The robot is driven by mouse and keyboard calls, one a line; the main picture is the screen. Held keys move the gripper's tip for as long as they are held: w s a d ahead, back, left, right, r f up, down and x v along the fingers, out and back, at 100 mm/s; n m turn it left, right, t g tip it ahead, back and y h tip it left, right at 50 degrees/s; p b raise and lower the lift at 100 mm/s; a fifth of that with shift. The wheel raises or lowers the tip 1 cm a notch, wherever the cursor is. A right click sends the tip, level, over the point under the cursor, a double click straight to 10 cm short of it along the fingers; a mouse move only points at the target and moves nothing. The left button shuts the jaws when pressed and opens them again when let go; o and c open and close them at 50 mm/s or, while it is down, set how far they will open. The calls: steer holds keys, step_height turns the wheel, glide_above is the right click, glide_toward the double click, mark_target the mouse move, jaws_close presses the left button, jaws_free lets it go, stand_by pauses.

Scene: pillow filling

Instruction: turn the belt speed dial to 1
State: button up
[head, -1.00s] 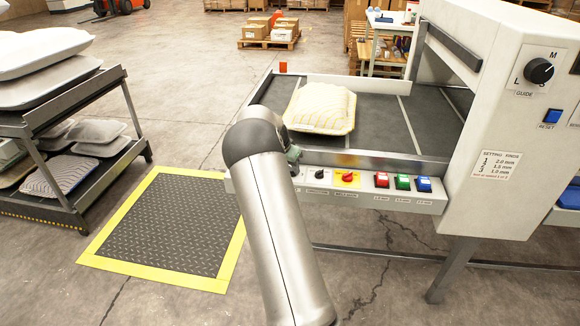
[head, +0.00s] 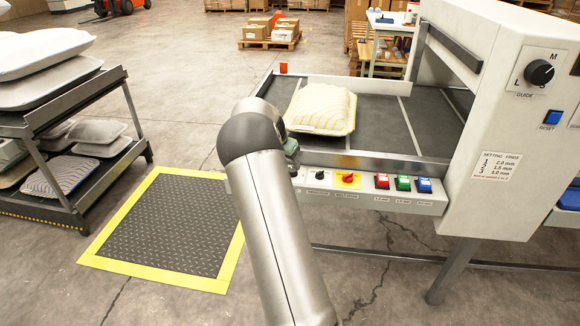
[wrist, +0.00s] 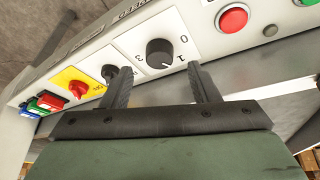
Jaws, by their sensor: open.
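A black round dial (wrist: 160,53) sits on a white plate in the wrist view, with the numerals 0, 1 and 3 visible around it. My gripper (wrist: 161,86) is open. Its two dark fingers stand apart, one toward each side of the dial, with the dial between and beyond their tips; contact is not visible. In the head view my arm hides the gripper fingers and this dial.
A smaller black knob (wrist: 117,73), partly behind a finger, and a red knob (wrist: 77,88) on yellow are beside the dial. A red button (wrist: 232,18) is on the other side. A pillow-like piece (head: 321,108) lies on the belt (head: 380,122).

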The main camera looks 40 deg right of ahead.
steer(key=w+v, duration=0.1)
steer(key=v, duration=1.2)
steer(key=shift+s+r+p, duration=0.25)
steer(key=shift+s+p, duration=0.15)
steer(key=shift+s, duration=0.1)
